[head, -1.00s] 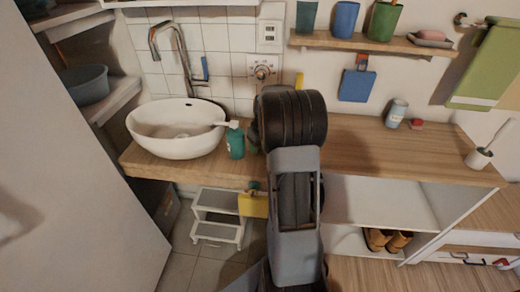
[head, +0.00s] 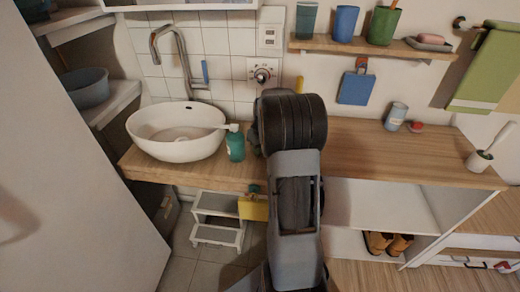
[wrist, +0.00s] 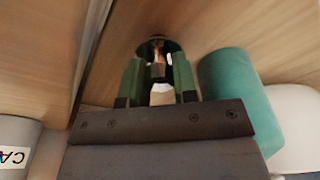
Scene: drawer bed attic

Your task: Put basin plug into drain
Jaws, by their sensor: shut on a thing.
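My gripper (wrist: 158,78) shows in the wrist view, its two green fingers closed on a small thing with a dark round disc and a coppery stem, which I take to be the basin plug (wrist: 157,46). It is close to the wooden counter (wrist: 40,60); I cannot tell whether it touches. In the head view my arm hides the gripper and plug. The white basin (head: 150,140) stands on the counter at the left, and its edge shows at right in the wrist view (wrist: 297,125). The drain is not clearly visible inside it.
A teal soap bottle (head: 235,145) stands between the basin and my arm; it is close beside my gripper in the wrist view (wrist: 238,95). A tap (head: 183,60) rises behind the basin. A can (head: 396,116) and small red thing (head: 416,127) are at right.

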